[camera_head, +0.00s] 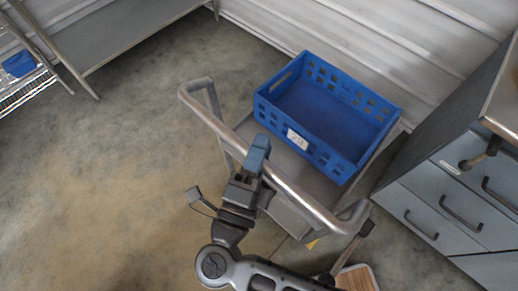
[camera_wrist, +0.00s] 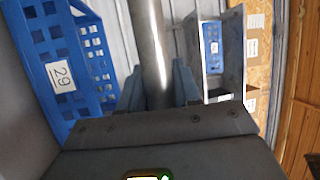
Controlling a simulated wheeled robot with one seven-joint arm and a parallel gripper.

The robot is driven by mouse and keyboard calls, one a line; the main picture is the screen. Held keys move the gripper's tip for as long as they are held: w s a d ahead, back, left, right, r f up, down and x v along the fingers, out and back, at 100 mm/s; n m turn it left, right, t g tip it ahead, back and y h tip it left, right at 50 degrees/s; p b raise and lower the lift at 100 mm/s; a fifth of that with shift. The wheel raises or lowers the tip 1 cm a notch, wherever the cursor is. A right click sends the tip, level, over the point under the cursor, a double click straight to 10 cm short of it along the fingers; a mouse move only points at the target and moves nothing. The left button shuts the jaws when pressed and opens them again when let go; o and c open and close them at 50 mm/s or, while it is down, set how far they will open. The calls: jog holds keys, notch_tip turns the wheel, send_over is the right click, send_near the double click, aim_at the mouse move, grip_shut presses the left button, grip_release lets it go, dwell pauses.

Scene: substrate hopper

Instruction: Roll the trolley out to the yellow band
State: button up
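The trolley (camera_head: 307,176) has a grey deck and a raised tubular handle (camera_head: 310,198). The handle also shows in the wrist view (camera_wrist: 150,45), running between my fingers. A blue crate (camera_head: 347,158) with a white label sits on the deck; in the wrist view (camera_wrist: 92,62) the label reads 29. My gripper (camera_head: 257,158) is at the middle of the handle. Its blue fingers (camera_wrist: 159,88) lie against both sides of the bar, shut on it. A small yellow patch (camera_head: 312,244) shows on the floor by the trolley's near end; I cannot tell whether it belongs to the yellow band.
A grey drawer cabinet (camera_head: 427,211) stands close on the trolley's right. A corrugated wall (camera_head: 370,40) is behind it. A grey bench (camera_head: 115,30) and a wire rack (camera_head: 25,82) are at upper left. The concrete floor (camera_head: 100,170) on the left is clear. A wooden-topped object (camera_head: 357,279) is at the bottom.

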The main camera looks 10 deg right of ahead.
jog(key=o, duration=0.4)
jog(key=shift+c, duration=0.2)
jog(key=b+v, duration=0.2)
jog(key=v, duration=0.6)
jog(key=shift+d, duration=0.1)
